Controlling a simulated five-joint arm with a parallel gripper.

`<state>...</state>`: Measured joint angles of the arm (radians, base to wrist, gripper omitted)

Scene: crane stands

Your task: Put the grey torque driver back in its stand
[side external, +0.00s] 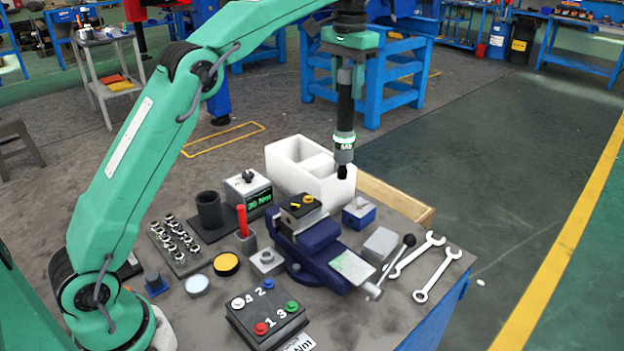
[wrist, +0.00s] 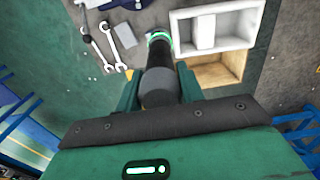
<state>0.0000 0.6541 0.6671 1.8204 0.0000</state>
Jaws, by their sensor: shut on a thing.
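My gripper (side external: 350,62) is shut on the grey torque driver (side external: 344,145), which hangs upright, tip down, with a lit green ring and an "M8" mark near its lower end. In the wrist view the driver (wrist: 158,75) runs away from between the jaws of my gripper (wrist: 159,92). In the side view its tip overlaps the right end of the white divided bin and appears above the table. I cannot tell for sure which holder is its stand; an open black cup (side external: 209,211) stands upright at the left, apart from the driver.
A blue vise (side external: 318,245) stands mid-table below the driver. The white bin (side external: 285,158) is behind it, and two wrenches (side external: 436,275) lie at the right. A red-handled tool (side external: 242,220), a socket rack (side external: 177,262) and a button box (side external: 262,318) crowd the left and front.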

